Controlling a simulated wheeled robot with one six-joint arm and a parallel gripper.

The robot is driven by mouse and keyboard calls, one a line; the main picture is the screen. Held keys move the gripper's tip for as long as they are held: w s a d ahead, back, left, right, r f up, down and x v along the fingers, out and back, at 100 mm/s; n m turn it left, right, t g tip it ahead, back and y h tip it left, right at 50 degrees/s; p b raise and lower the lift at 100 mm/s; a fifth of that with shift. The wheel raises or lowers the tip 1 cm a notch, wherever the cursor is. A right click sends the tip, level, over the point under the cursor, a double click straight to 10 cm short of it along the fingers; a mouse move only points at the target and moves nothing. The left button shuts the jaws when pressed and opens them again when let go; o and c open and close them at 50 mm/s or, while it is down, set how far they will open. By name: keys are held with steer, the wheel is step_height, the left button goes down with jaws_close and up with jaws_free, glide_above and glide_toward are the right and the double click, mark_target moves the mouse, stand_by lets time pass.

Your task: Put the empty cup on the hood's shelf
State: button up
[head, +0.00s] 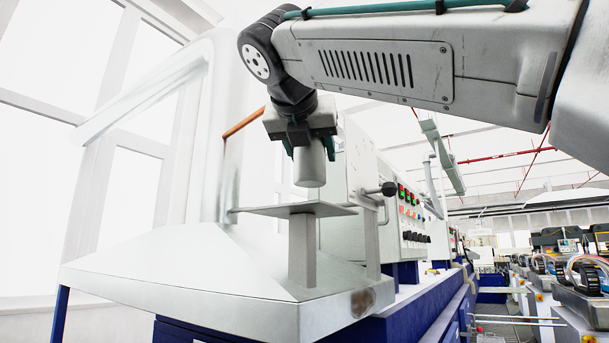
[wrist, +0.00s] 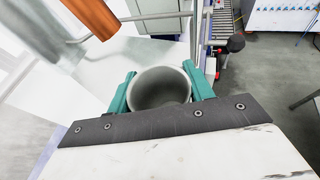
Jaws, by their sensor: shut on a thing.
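A grey empty cup (head: 310,163) is held upright in my gripper (head: 308,150). In the wrist view the cup (wrist: 160,88) shows its open rim and bare inside, with the teal fingers of my gripper (wrist: 160,92) shut on its two sides. The hood's shelf (head: 293,210) is a flat metal plate on a post above the sloping hood (head: 190,262). The cup hangs above the shelf, and a gap shows between its base and the plate. The shelf's top looks bare in the head view.
A wide pale pipe (head: 212,130) rises from the hood at the left. A copper-coloured rod (head: 243,122) slants near my gripper. A lever with a black knob (head: 388,189) and a control panel (head: 412,215) stand right of the shelf.

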mark_target(297, 152)
steer(key=shift+w+a+f, duration=0.2)
steer(key=shift+w+f, duration=0.15)
steer(key=shift+f, duration=0.25)
steer(key=shift+w+a+f, duration=0.15)
steer(key=shift+w+f, duration=0.25)
steer(key=shift+f, duration=0.25)
steer(key=shift+w+a+f, duration=0.2)
steer(key=shift+w+f, duration=0.15)
steer(key=shift+f, duration=0.25)
steer(key=shift+f, duration=0.1)
steer(key=o, duration=1)
steer(key=shift+o, duration=0.2)
steer(key=shift+s, duration=0.1)
steer(key=v, duration=1.2)
